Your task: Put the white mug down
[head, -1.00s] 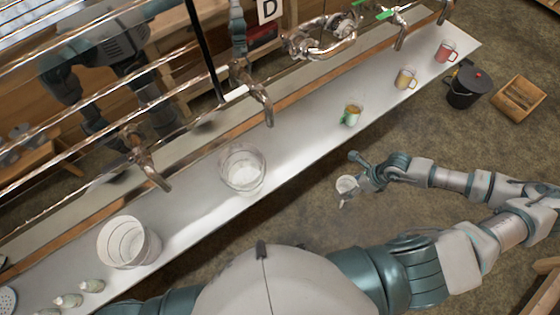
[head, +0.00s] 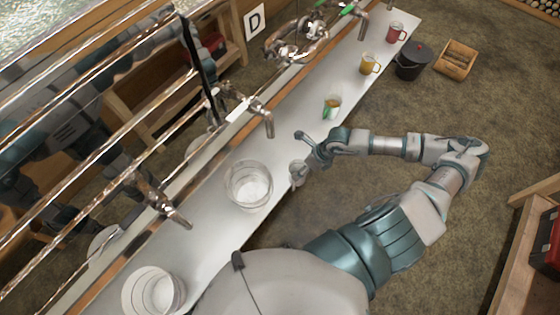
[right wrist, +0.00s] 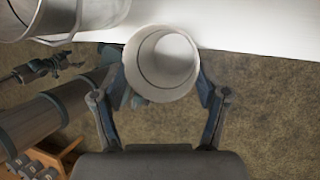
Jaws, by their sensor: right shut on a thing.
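The white mug (head: 297,174) is held by my right gripper (head: 308,160) at the near edge of the long pale counter (head: 215,215). In the right wrist view, the mug (right wrist: 165,65) sits between the two fingers of my right gripper (right wrist: 162,92), its open mouth toward the camera and its inside pale. The counter's edge (right wrist: 255,28) lies just beyond the mug there. Whether the mug touches the counter cannot be told. My left gripper is not in view.
A clear pail (head: 248,185) stands left of the mug and a white bucket (head: 153,293) farther left. A green-handled glass mug (head: 332,106), a yellow mug (head: 369,64) and a red mug (head: 396,32) stand up the counter. A tap (head: 268,122) overhangs. Counter between pail and green-handled mug looks free.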

